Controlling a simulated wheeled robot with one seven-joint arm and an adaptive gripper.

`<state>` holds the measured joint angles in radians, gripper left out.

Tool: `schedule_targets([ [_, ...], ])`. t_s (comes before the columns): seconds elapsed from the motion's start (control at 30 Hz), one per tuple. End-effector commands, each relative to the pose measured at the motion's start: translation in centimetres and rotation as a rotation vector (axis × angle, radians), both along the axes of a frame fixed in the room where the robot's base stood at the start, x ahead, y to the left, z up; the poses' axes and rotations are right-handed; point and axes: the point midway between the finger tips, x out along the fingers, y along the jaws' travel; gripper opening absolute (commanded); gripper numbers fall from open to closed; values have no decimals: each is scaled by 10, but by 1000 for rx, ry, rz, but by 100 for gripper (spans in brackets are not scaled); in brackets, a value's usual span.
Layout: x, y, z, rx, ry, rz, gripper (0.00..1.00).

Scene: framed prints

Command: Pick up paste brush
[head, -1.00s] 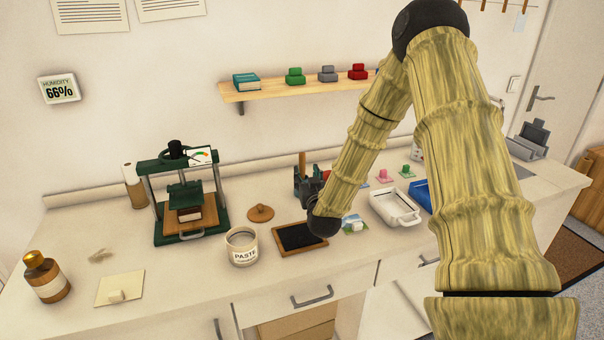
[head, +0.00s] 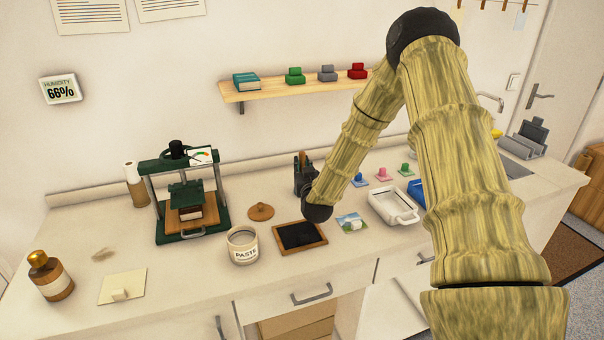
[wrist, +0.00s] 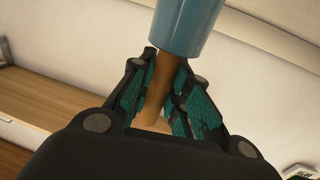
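The paste brush shows as a brown wooden handle (wrist: 160,88) running between my gripper's fingers in the wrist view. My gripper (wrist: 167,66) has its dark, teal-padded fingers closed in on both sides of the handle, seemingly touching it near the tips. A blue-grey cylinder (wrist: 188,22) surrounds the handle's far end; its inside and the bristles are hidden. In the head view the handle (head: 302,158) stands upright behind my dark gripper (head: 302,172), at the back of the counter. The blue cylinder is hidden there.
A paste jar (head: 243,247), a round wooden lid (head: 261,211) and a dark framed pad (head: 299,236) lie close by on the counter (head: 190,275). A green press (head: 185,200) stands left. A white tray (head: 393,207) is right. A wall shelf (head: 300,88) is above.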

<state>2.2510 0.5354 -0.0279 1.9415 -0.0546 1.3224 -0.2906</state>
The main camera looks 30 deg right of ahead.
Motion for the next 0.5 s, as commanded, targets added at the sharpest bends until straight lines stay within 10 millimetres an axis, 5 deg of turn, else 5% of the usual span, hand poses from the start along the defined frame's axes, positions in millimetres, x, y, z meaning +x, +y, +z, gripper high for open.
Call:
schedule_targets([
  [0.5, 1, 0, 11, 0, -2, 0, 1],
])
